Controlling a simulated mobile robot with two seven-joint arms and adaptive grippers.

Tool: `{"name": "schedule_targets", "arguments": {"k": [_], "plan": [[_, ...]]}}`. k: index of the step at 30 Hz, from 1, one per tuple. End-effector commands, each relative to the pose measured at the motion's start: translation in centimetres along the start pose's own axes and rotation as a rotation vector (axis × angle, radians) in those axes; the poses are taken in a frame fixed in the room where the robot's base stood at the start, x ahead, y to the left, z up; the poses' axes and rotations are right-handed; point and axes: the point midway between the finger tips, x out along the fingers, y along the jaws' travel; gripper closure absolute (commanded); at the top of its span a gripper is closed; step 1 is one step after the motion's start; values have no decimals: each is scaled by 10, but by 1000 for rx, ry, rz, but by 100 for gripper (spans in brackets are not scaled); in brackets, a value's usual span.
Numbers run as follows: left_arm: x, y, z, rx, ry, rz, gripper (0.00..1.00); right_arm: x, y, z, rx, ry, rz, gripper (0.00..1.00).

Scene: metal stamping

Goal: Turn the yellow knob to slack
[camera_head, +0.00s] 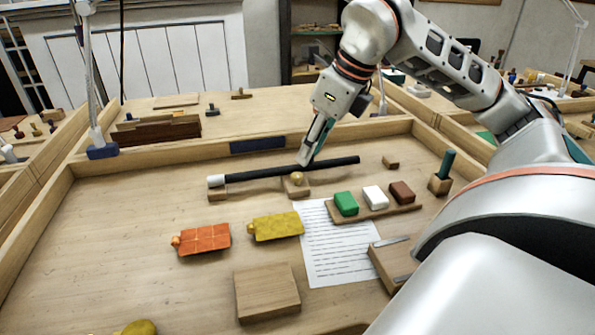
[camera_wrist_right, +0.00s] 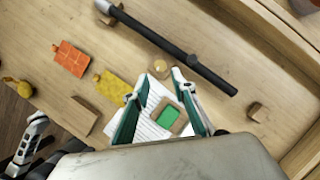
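The yellow knob (camera_head: 297,178) is a small round ball on a wooden block, close to the middle of a long black rod (camera_head: 340,163). My right gripper (camera_head: 304,161) points down by the rod, close to the knob. Its two fingers (camera_wrist_right: 160,76) stand apart with nothing between them; I cannot tell whether a finger touches the knob or rod. What looks like part of my left gripper (camera_wrist_right: 30,140) shows at the lower left of the wrist view; its fingers are unclear.
An orange plate (camera_head: 204,239) and a yellow plate (camera_head: 276,226) lie to the left. A wooden block (camera_head: 266,291) lies in front.

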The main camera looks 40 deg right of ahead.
Motion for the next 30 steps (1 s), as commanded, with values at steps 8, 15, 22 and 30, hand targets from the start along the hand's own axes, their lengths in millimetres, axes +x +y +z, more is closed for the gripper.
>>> {"name": "schedule_targets", "arguments": {"k": [8,15,22,30], "plan": [[7,-3,13,14,-12,-7,60,47,1,-2,0,7,4,74],[9,-6,6,19,2,-14,60,65,0,-1,1,2,1,74],[9,-8,2,19,9,-17,60,66,0,0,1,1,1,74],[10,-7,6,18,3,-16,60,66,0,0,0,1,1,100]]}}
